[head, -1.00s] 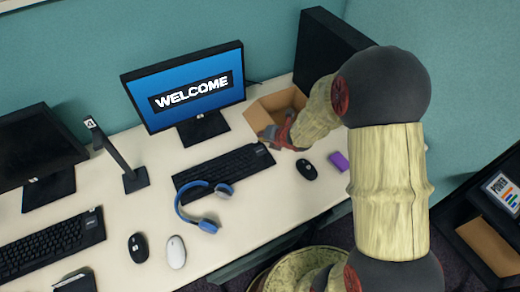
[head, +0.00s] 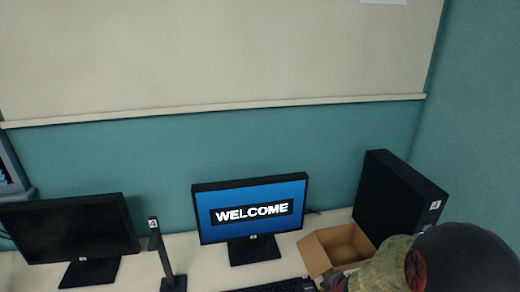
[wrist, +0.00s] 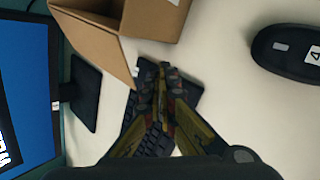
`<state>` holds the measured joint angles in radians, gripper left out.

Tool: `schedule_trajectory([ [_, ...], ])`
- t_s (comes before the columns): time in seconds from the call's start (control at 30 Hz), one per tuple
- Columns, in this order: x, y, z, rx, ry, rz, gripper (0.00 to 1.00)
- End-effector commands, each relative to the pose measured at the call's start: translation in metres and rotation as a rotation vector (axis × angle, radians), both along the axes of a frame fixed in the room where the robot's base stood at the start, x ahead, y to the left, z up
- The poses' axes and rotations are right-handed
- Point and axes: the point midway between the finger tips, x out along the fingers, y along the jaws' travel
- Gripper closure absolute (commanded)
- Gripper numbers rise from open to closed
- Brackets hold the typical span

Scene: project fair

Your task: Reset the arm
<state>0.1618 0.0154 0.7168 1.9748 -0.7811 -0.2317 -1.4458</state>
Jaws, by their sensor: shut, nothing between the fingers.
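My arm (head: 462,262) shows at the lower right of the head view, bent over the desk. My gripper (wrist: 163,72) is in the middle of the wrist view, with its fingertips together and nothing between them. It is above the right end of the black keyboard (wrist: 152,140), beside the open cardboard box (wrist: 100,40). In the head view only a small part of the gripper (head: 338,280) shows at the bottom edge, in front of the box (head: 320,256).
A monitor reading WELCOME (head: 250,190), a dark monitor (head: 68,228), a stand (head: 165,262) and a black computer case (head: 395,200) stand on the desk. Bare desk (wrist: 225,60) lies between mouse and gripper.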

Motion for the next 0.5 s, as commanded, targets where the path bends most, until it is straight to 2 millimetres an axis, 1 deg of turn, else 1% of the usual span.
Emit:
schedule_trajectory([
  [0.03,-0.014,-0.011,-0.006,0.037,0.057,-0.131,1.0],
  [0.1,-0.034,-0.026,-0.006,0.089,0.123,-0.333,1.0],
  [0.17,-0.051,-0.037,0.002,0.132,0.162,-0.512,1.0],
  [0.23,-0.072,-0.047,0.016,0.184,0.197,-0.722,1.0],
  [0.3,-0.093,-0.053,0.036,0.241,0.215,-0.934,1.0],
  [0.37,-0.113,-0.054,0.056,0.295,0.225,-1.115,1.0],
  [0.43,-0.138,-0.051,0.083,0.368,0.228,-1.325,1.0],
  [0.47,-0.149,-0.048,0.095,0.402,0.228,-1.413,1.0],
  [0.5,-0.164,-0.043,0.112,0.449,0.229,-1.522,1.0],
])
